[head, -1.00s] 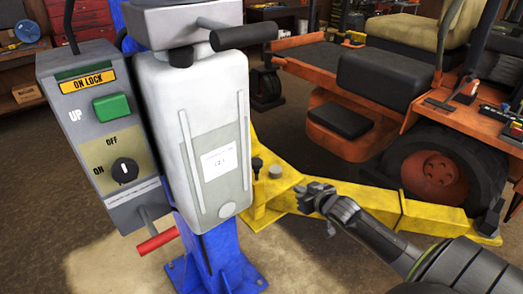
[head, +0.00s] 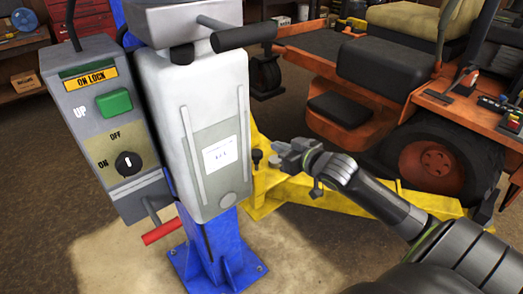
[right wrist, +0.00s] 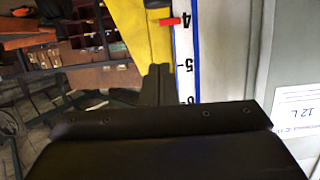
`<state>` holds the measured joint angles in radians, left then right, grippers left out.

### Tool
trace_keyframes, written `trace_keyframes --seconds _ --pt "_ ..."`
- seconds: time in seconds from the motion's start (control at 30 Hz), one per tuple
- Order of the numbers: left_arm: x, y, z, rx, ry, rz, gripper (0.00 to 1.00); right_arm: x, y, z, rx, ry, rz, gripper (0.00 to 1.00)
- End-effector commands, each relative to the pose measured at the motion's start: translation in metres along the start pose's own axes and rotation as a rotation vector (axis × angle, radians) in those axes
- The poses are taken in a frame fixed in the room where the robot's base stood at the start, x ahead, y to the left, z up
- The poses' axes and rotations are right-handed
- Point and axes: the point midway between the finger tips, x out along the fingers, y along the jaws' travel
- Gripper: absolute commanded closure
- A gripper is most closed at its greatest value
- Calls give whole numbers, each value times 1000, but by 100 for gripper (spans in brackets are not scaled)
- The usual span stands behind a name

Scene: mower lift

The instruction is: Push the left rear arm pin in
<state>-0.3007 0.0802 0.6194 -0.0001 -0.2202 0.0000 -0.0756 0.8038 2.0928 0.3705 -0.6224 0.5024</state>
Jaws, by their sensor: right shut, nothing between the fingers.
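The pin is a small black knob (head: 257,157) standing on the inner end of the yellow lift arm (head: 262,199), just right of the lift column's white cover. My right gripper (head: 283,150) is shut and empty, just right of the knob and above the arm. A small gap seems to show between fingertips and knob; contact cannot be told for sure. In the right wrist view my dark fingers (right wrist: 155,88) are together, in front of the yellow arm (right wrist: 122,30) and a scale strip (right wrist: 184,65) with a red pointer. My left gripper is not in view.
The blue column (head: 212,245) with its white cover (head: 200,120) stands close left of my gripper. A grey control box (head: 112,140) with a green button is further left. An orange mower (head: 385,90) stands behind. The floor in front is free.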

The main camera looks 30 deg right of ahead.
Motion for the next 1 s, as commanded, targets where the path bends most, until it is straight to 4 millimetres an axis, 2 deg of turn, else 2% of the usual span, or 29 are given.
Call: trace_keyframes --seconds 0.2,0.5,0.6,0.7,1.0 --pt "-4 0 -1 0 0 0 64 40 -1 -2 8 1 -1 100" --pt "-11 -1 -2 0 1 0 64 87 -2 -1 4 -1 -2 100" --pt "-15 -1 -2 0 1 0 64 88 -1 19 5 -5 -1 100" --pt "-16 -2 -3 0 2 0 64 91 -1 30 2 -3 -1 100" --pt "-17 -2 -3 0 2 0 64 93 -1 39 0 0 -1 100"
